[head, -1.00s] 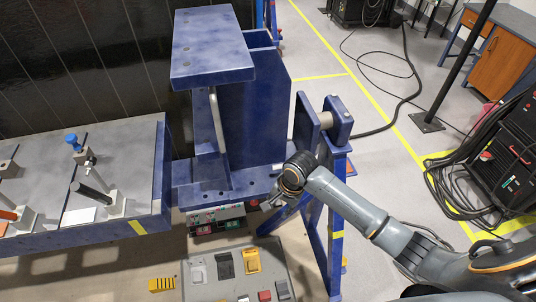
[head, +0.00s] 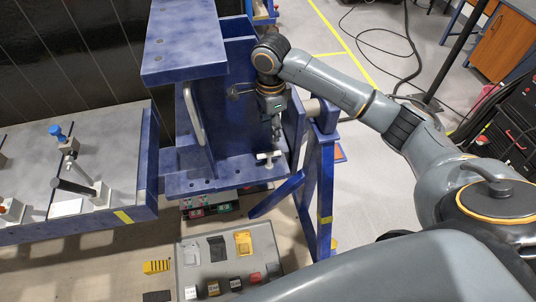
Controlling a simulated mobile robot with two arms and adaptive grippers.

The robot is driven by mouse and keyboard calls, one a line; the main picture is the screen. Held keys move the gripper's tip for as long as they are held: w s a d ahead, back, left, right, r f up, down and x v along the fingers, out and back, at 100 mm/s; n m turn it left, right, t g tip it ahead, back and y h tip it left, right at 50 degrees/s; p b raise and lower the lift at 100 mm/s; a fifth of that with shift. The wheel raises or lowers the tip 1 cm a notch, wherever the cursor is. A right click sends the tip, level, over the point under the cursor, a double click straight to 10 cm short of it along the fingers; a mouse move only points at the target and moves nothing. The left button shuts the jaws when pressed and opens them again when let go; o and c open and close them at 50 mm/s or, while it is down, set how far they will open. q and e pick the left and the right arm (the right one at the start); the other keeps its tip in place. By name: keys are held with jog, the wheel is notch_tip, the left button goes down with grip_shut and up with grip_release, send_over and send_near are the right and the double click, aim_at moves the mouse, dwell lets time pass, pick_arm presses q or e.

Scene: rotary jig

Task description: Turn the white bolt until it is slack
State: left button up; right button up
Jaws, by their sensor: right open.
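The white bolt (head: 267,158) shows as a small pale T-shaped piece at the lower right part of the blue rotary jig (head: 205,182). My right gripper (head: 276,138) points down just above and beside the bolt. Its jaws are open and small in the view. I cannot tell whether a fingertip touches the bolt. My left gripper is not in view.
A blue upright plate with a metal handle (head: 193,115) stands left of my right gripper. A blue stand (head: 318,190) is to the right. A fixture table (head: 125,140) is at left. A grey panel (head: 215,260) with several blocks lies below.

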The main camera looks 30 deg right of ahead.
aim_at(269, 153)
notch_tip(269, 153, down, 14)
jog(key=p, duration=0.3)
jog(key=shift+a+r, duration=0.15)
